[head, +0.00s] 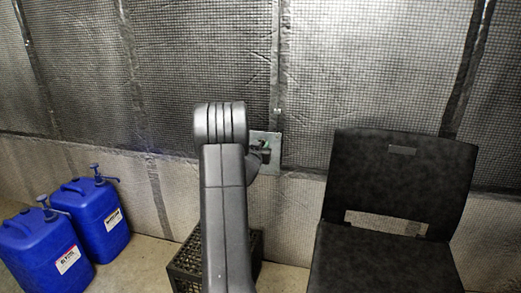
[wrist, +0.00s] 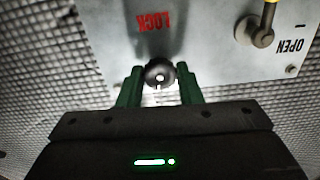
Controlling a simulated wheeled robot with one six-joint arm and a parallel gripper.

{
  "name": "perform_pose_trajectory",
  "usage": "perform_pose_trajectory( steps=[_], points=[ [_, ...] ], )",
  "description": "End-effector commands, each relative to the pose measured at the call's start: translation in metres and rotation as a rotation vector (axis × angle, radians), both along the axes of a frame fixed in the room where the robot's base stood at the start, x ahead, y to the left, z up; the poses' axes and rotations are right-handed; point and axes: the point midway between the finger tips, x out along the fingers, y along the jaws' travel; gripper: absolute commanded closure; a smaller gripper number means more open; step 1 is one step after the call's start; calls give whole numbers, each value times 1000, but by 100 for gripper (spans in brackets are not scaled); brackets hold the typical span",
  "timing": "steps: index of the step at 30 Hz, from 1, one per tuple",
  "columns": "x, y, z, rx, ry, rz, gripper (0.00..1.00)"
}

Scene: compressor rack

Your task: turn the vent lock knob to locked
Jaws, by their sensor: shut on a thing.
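In the wrist view, a grey metal plate (wrist: 205,45) fills the upper middle and right. It carries an upside-down red LOCK label (wrist: 154,21) and a black OPEN label (wrist: 290,46). A round dark knob (wrist: 159,72) with a pale centre sits below the LOCK label. The green fingers of my gripper (wrist: 160,84) stand on either side of it, shut on the knob. The knob's turned position is hard to read. In the head view, the plate (head: 272,139) shows on the wall, partly hidden by my arm, and the knob cannot be made out.
A metal lever with a yellow grip (wrist: 264,28) is on the plate, right of the knob. In the head view, a black chair (head: 400,180) stands at right, blue jugs (head: 100,215) at left, and a black crate (head: 187,265) below my arm. Quilted wall covering surrounds the plate.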

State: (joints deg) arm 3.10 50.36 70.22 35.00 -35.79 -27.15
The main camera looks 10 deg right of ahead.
Motion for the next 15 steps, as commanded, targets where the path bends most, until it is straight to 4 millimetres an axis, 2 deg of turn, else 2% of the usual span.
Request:
perform_pose_trajectory(
  steps=[15],
  points=[
    [0, -1, -3, 450, -191, 0, 91]
  ],
)
